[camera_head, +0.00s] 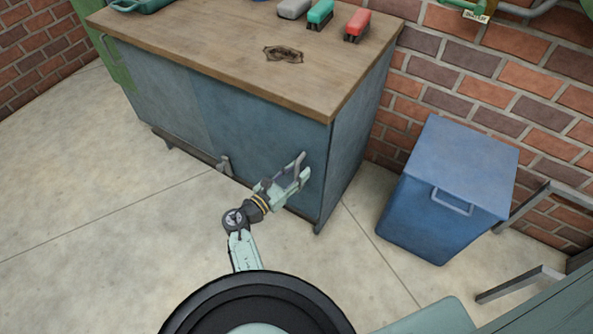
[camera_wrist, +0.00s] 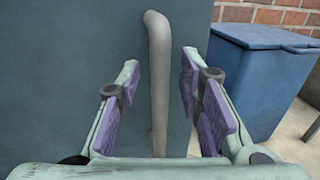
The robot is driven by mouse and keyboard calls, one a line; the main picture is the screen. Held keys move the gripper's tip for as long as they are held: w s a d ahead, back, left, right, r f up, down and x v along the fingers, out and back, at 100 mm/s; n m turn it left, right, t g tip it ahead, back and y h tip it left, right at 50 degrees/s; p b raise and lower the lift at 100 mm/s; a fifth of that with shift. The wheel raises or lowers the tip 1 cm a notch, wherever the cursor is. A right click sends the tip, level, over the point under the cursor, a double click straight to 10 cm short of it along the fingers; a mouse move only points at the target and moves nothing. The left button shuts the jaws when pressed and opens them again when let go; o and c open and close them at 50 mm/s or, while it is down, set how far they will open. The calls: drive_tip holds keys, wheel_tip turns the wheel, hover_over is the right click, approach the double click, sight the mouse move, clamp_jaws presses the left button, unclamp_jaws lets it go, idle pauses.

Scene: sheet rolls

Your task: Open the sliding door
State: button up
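A blue-grey cabinet with a wooden top has a left door panel (camera_head: 165,100) and a right door panel (camera_head: 245,125). An upright grey bar handle (camera_wrist: 158,75) is on the cabinet front, near its right end. My gripper (camera_head: 293,180) is at the handle, in front of the right panel. In the wrist view its two purple-padded fingers stand apart on either side of the handle, with visible gaps on both sides. The gripper is open and holds nothing. In the head view the gripper partly covers the handle.
A blue lidded bin (camera_head: 445,190) stands on the floor right of the cabinet, by the brick wall (camera_head: 480,75). Several brushes, including a red one (camera_head: 357,25), lie on the wooden top (camera_head: 220,45). The floor left of my arm is clear.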

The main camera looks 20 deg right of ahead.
drive_tip(key=shift+c, duration=0.6)
clamp_jaws()
idle(0.4)
